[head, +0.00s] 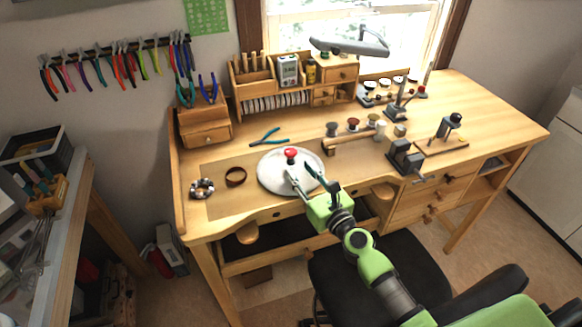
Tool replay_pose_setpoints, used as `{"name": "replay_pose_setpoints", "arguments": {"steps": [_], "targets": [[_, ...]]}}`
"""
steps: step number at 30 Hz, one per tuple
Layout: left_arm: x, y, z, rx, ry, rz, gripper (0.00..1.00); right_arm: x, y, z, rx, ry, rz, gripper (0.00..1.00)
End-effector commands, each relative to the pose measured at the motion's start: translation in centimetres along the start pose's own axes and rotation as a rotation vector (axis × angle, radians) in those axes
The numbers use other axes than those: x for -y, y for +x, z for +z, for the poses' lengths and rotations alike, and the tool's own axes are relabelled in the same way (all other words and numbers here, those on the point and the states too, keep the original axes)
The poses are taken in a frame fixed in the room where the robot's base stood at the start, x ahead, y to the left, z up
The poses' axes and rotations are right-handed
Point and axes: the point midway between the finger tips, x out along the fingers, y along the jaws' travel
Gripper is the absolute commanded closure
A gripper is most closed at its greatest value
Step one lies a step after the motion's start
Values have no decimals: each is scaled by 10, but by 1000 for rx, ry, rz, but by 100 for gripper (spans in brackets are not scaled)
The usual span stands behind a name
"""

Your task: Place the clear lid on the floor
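A round, pale lid (272,178) with a red knob (290,153) lies on the workbench (225,212), near its front edge left of centre. It looks whitish and translucent. My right gripper (299,168) comes from the lower right, over the lid's right part. Its two fingers are apart, with the tips close to the knob; I cannot tell whether they touch it. My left gripper is not in view. The brown floor (510,235) shows to the right of and below the bench.
A black chair (405,268) stands in front of the bench. Blue pliers (268,138), a brown ring (235,177) and a beaded ring (203,188) lie near the lid. A small vise (405,157) stands right. A side table (60,235) is at left.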

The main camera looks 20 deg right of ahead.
Motion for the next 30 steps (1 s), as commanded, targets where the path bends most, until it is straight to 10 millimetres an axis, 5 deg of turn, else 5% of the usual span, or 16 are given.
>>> {"name": "replay_pose_setpoints", "arguments": {"steps": [15, 23, 27, 30], "targets": [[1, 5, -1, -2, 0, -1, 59, 0, 59, 0, 0, -1, 1, 68], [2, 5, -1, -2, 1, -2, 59, 0, 62, 0, 0, -1, 0, 68], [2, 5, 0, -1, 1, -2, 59, 0, 62, 0, 0, -2, 0, 96], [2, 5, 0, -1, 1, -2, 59, 0, 62, 0, 0, -2, 0, 100]]}}
